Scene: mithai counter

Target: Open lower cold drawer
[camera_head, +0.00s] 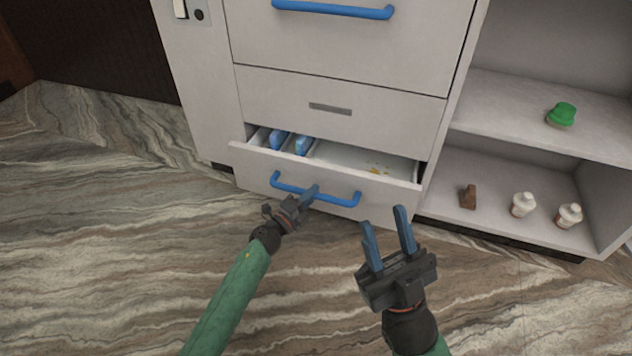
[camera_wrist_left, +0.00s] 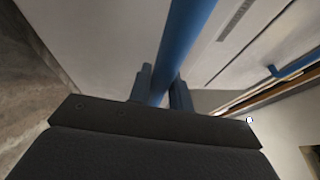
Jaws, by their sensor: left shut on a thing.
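The lower cold drawer (camera_head: 300,178) is pulled partly out of the white cabinet, with its inside showing from above. Its blue bar handle (camera_head: 340,198) runs across the drawer front. My left gripper (camera_head: 310,194) is shut on this handle, near its middle. In the left wrist view the blue handle (camera_wrist_left: 183,45) passes between the two fingers of my left gripper (camera_wrist_left: 161,88). My right gripper (camera_head: 386,232) is open and empty, in front of the drawer's right end, with its fingers pointing toward the cabinet.
Blue packs (camera_head: 304,145) lie at the drawer's left inside. Above are a drawer front with a grey plate (camera_head: 330,109) and another blue handle (camera_head: 334,10). Right shelves hold a green-topped item (camera_head: 561,115), a brown block (camera_head: 467,196) and white jars (camera_head: 522,204). The marbled floor in front is clear.

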